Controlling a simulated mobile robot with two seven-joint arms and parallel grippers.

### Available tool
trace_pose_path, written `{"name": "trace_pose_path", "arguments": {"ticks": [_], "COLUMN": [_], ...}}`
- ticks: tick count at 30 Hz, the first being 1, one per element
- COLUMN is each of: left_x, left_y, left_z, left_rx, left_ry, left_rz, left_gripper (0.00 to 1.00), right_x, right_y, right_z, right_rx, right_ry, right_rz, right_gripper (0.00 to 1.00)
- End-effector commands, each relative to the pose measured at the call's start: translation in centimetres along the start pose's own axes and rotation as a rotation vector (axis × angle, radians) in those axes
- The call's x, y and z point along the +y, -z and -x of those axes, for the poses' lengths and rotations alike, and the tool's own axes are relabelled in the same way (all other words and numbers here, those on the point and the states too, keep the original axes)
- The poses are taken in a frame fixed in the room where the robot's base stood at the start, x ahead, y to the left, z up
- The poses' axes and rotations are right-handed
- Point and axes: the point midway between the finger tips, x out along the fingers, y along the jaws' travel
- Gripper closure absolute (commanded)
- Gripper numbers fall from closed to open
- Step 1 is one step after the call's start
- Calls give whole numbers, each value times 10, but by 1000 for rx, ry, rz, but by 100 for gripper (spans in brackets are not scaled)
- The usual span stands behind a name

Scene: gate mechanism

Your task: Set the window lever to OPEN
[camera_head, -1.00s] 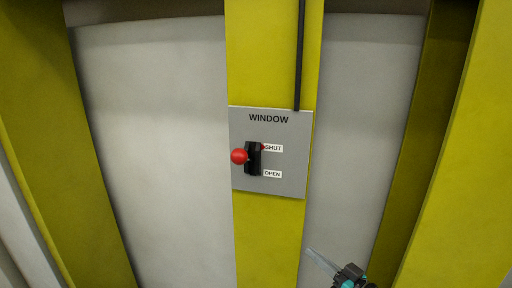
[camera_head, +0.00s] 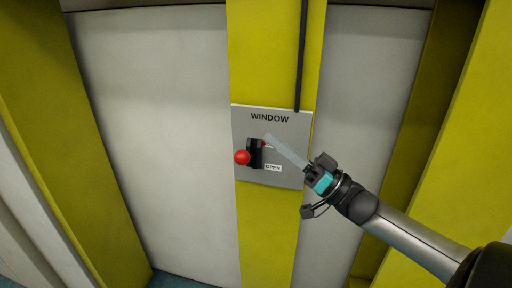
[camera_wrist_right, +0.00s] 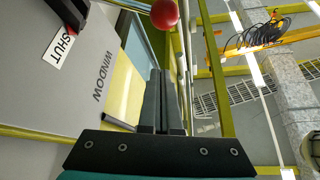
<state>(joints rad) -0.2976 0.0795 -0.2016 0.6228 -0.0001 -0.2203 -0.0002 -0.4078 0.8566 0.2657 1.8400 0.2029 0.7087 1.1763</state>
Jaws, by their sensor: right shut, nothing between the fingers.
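The window lever has a red ball knob (camera_head: 242,157) sticking out toward me from a black housing (camera_head: 255,152) on a grey plate (camera_head: 294,180) marked WINDOW. A small red mark on the housing is beside the SHUT label, which my fingers mostly cover; the OPEN label (camera_head: 273,167) below is clear. My right gripper (camera_head: 268,138) is shut and empty, its fingertips in front of the plate, just right of the housing top. In the right wrist view the knob (camera_wrist_right: 164,13) is beyond the shut fingertips (camera_wrist_right: 160,72), with a gap. The SHUT label (camera_wrist_right: 59,47) shows there. My left gripper is out of view.
The plate is fixed on a yellow post (camera_head: 265,225) between pale grey panels (camera_head: 155,130). A dark vertical rod (camera_head: 301,55) runs down to the plate's top edge. The space left of the knob is clear.

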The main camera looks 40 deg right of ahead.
Motion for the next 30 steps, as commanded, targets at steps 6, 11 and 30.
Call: {"name": "trace_pose_path", "arguments": {"ticks": [6, 11, 30], "left_x": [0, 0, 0], "left_y": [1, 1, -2], "left_z": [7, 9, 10], "left_rx": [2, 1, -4], "left_ry": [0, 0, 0], "left_rz": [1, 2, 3], "left_gripper": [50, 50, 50], "right_x": [0, 1, 0], "right_y": [1, -11, -38], "right_z": [-31, -36, -26], "right_rx": [1, 0, -1], "right_ry": [2, -6, -1], "right_rz": [2, -4, 1], "right_gripper": [100, 100, 100]}}
